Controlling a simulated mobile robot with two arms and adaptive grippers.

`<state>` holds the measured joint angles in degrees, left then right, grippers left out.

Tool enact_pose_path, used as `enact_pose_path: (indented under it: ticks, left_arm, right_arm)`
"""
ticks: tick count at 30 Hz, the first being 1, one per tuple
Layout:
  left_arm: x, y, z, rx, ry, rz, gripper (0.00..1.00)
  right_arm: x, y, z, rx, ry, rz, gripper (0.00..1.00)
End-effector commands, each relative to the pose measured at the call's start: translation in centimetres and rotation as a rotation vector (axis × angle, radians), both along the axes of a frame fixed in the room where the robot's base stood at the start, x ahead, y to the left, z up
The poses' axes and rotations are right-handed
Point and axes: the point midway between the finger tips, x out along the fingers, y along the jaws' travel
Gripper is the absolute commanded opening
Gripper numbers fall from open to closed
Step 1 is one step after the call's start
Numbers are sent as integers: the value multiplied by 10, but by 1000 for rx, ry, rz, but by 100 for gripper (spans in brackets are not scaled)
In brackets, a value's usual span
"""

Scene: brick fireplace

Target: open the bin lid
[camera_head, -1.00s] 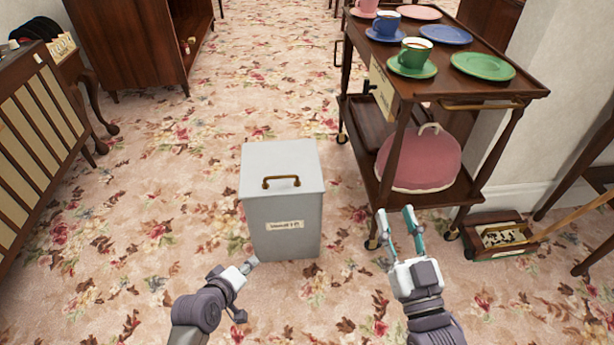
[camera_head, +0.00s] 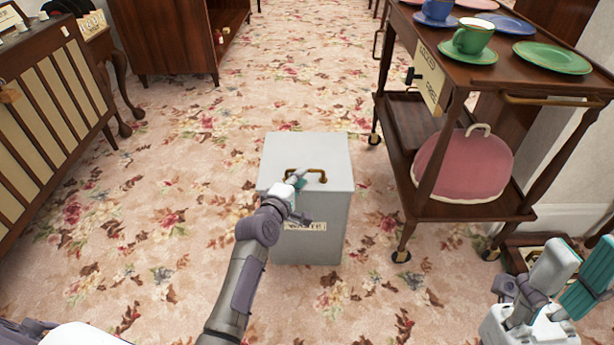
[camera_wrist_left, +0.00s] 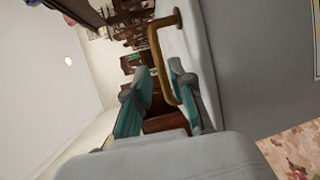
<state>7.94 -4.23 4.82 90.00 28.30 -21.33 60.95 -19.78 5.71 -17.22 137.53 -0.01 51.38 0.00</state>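The grey bin (camera_head: 308,240) stands on the carpet with its flat lid (camera_head: 310,147) down. A brass handle (camera_head: 318,172) is on the lid; it also shows large in the left wrist view (camera_wrist_left: 157,50). My left gripper (camera_head: 299,180) is at the left part of the handle, partly hiding it. In the left wrist view its fingers (camera_wrist_left: 160,92) are apart, with the handle bar reaching between them, close to the right-hand finger. Whether they touch is unclear. My right gripper (camera_head: 578,268) is at the lower right, fingers apart and empty.
A slatted cabinet (camera_head: 50,110) is at the left. Carpet (camera_head: 190,190) is clear left of and behind the bin.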

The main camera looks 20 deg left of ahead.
Motion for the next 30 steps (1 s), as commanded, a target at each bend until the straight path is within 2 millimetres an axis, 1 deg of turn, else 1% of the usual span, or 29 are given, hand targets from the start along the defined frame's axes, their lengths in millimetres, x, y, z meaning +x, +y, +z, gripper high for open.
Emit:
enact_pose_path:
  ticks: [1,3,6,9,13,20,23,24,30]
  left_arm:
    - [11,-1,-6,-1,-2,0,23]
    - [23,-3,-7,0,-1,0,23]
    - [35,-4,-9,0,0,0,23]
    - [43,-5,-10,0,0,0,23]
    - [47,-6,-9,1,1,0,23]
    - [48,-6,-9,1,1,0,23]
    - [47,-6,-9,1,1,0,8]
    - [47,-6,-9,1,1,0,1]
    - [47,-6,-9,1,1,0,0]
  right_arm:
    - [2,0,0,0,-26,-2,40]
    - [4,1,3,-3,-43,-2,40]
    - [6,1,6,-5,-63,-4,40]
    - [7,2,9,-6,-76,-4,40]
    - [8,2,11,-7,-80,-5,40]
    - [8,2,12,-8,-79,-4,40]
    - [8,2,12,-8,-79,-4,40]
    - [8,2,12,-8,-79,-4,40]
    - [8,3,12,-8,-79,-4,40]
